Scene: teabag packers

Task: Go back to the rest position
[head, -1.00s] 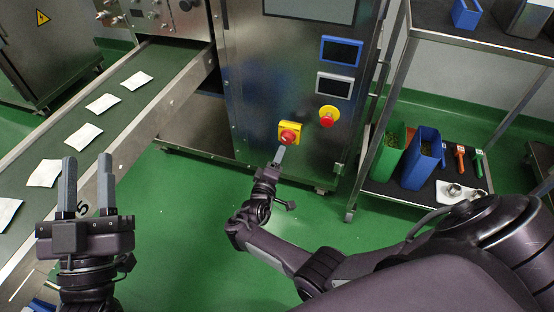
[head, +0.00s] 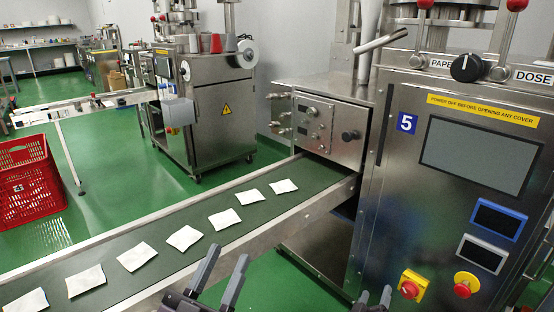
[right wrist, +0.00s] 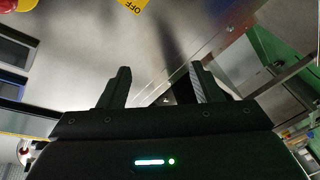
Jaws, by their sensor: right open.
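My left gripper (head: 222,275) shows at the bottom of the head view, in front of the conveyor's near side. Its two fingers are apart with nothing between them. My right gripper (head: 374,297) shows only as fingertips at the bottom edge, in front of the machine's lower left. In the right wrist view my right gripper (right wrist: 159,80) is open and empty, with the steel machine face beyond its fingers. The rest of both arms is out of the head view.
The steel machine (head: 390,225) marked 5 stands at right, with a red button on a yellow box (head: 412,285) and a red-and-yellow knob (head: 466,284). A conveyor (head: 165,229) carries several white teabag packets. A red crate (head: 30,178) is at left.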

